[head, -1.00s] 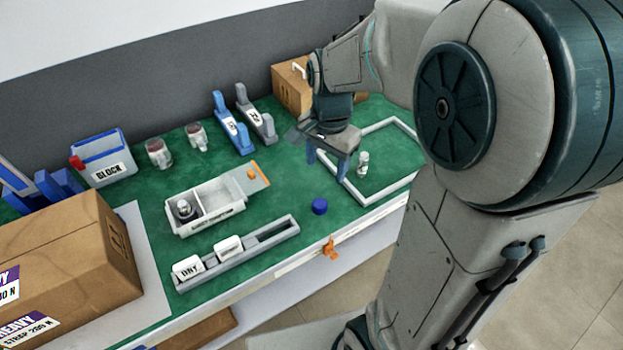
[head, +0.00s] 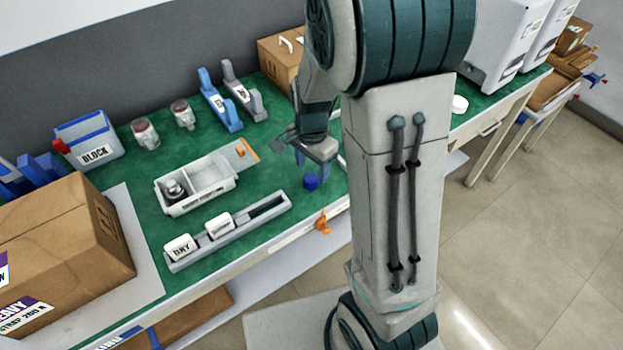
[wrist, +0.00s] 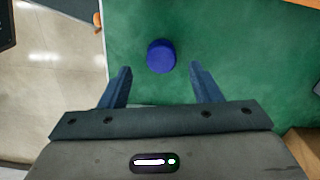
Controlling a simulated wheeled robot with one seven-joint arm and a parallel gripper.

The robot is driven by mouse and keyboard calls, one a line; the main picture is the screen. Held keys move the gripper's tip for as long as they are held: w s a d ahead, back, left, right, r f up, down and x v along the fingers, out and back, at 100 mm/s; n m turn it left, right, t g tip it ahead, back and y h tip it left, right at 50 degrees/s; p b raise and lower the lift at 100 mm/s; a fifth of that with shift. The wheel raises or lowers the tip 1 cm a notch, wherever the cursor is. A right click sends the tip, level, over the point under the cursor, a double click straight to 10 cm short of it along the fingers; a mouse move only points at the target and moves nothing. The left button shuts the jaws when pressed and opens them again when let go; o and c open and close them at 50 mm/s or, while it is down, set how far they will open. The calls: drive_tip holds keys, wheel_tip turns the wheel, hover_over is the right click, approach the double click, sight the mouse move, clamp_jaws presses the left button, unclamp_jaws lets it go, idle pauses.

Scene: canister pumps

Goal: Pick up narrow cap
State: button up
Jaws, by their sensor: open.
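A small round dark blue cap (head: 311,181), the only loose narrow cap I can make out, lies on the green mat near the table's front edge. In the wrist view the blue cap (wrist: 161,56) sits centred between the finger lines, just beyond the fingertips. My gripper (head: 312,166) is open and empty, with its fingers pointing down close above and behind the cap. Both spread blue fingers also show in the wrist view (wrist: 160,70). The exact height over the cap is hard to tell.
A grey slotted rail (head: 268,207) with white blocks and a light tray (head: 198,205) stand left of the cap. An orange clamp (head: 323,224) is on the front edge. Blue and grey stands (head: 222,112) are behind. A white disc (head: 460,104) lies right. My arm hides most of the white frame.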

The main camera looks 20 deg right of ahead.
sight(311, 177)
wheel_tip(311, 177, down, 3)
drive_tip(key=shift+a+f, duration=0.1)
drive_tip(key=shift+f, duration=0.05)
drive_tip(key=c, duration=1)
drive_tip(key=shift+w, duration=0.1)
